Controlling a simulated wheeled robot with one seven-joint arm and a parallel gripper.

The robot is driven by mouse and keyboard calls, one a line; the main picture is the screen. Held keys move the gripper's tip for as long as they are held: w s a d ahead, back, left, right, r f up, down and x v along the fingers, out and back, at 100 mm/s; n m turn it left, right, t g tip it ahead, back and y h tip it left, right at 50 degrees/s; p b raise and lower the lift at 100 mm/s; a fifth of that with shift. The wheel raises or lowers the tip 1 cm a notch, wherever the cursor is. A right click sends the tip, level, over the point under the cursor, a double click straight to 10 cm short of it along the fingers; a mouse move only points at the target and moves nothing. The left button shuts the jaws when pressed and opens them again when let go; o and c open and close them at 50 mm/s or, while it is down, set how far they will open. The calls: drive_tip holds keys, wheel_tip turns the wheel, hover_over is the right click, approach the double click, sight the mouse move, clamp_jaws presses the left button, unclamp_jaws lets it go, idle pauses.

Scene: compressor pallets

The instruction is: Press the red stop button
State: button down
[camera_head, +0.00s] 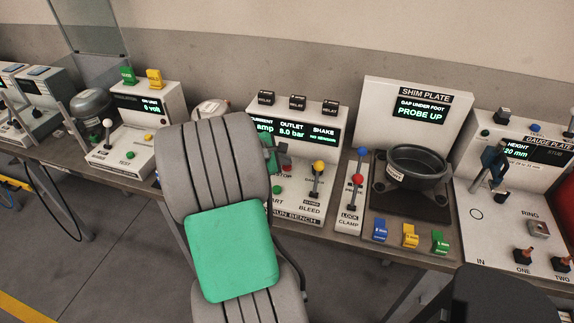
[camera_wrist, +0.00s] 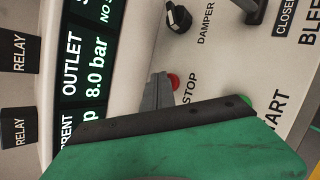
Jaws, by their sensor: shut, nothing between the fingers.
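The red stop button (camera_wrist: 175,82) shows in the wrist view beside the STOP label, on the white run bench panel. My gripper (camera_wrist: 157,92) is shut and empty, its grey fingertips right beside the red button and partly overlapping it in the picture. I cannot tell whether they touch it. In the head view my gripper (camera_head: 284,150) is in front of the run bench panel (camera_head: 300,208), near the partly hidden STOP label. My arm hides much of the panel's left side there.
The green start button (camera_wrist: 247,101) is close by, partly behind my gripper's body. A black damper knob (camera_wrist: 179,17) stands on the other side. A yellow-topped lever (camera_head: 318,167) and the red-topped clamp lever (camera_head: 357,180) rise to the right. The display shows 8.0 bar.

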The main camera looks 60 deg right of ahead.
sight(285, 167)
idle(0.4)
drive_tip(key=shift+r+p, duration=0.8)
drive_tip(key=shift+p, duration=0.15)
drive_tip(key=shift+r, duration=0.1)
wheel_tip(285, 167, up, 5)
drive_tip(key=p, duration=0.5)
